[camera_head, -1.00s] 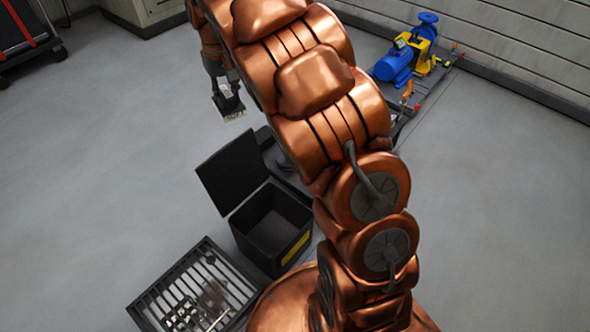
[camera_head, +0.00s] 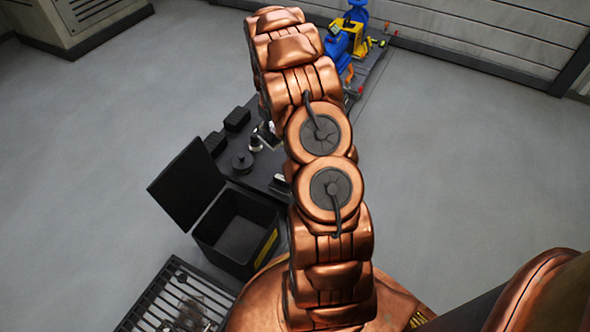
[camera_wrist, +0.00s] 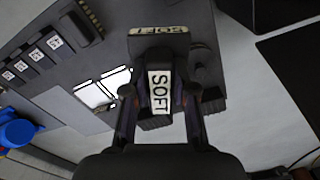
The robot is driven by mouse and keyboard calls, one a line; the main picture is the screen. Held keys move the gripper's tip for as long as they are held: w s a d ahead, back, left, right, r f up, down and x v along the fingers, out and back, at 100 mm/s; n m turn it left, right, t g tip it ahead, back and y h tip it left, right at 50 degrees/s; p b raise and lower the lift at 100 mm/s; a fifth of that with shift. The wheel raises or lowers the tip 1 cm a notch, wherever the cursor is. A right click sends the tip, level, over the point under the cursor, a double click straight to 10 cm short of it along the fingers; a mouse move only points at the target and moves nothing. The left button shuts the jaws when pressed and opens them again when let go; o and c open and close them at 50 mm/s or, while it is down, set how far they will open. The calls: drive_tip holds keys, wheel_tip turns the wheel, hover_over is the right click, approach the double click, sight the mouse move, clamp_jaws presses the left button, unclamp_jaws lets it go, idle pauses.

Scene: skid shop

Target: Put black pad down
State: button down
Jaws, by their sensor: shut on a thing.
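The black pad (camera_wrist: 158,112) with a white SOFT label is between the fingers of my gripper (camera_wrist: 158,96) in the wrist view. My gripper is shut on it and holds it over the dark skid surface (camera_wrist: 125,57). I cannot tell whether the pad touches the surface. Just beyond it is another dark block (camera_wrist: 157,44) with a similar label, seen upside down. In the head view my arm hides the gripper and pad; the skid top (camera_head: 262,172) shows to the arm's left.
Several labelled black blocks (camera_wrist: 32,62) and white plates (camera_wrist: 104,88) lie left in the wrist view. Floor at right is clear.

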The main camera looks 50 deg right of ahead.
drive_tip(key=s+d+f, duration=0.5)
drive_tip(key=d+f, duration=0.1)
drive_tip(key=f, duration=0.1)
drive_tip(key=shift+s+a+f+b, duration=0.15)
drive_tip(key=shift+f+b, duration=0.65)
drive_tip(key=shift+f, duration=1.55)
drive_tip(key=shift+a+f+b, duration=0.1)
drive_tip(key=shift+f+b, duration=0.65)
drive_tip(key=shift+f, duration=1.6)
drive_tip(key=shift+f, duration=0.15)
drive_tip(key=c, duration=0.9)
unclamp_jaws()
drive_tip(key=shift+c, duration=0.2)
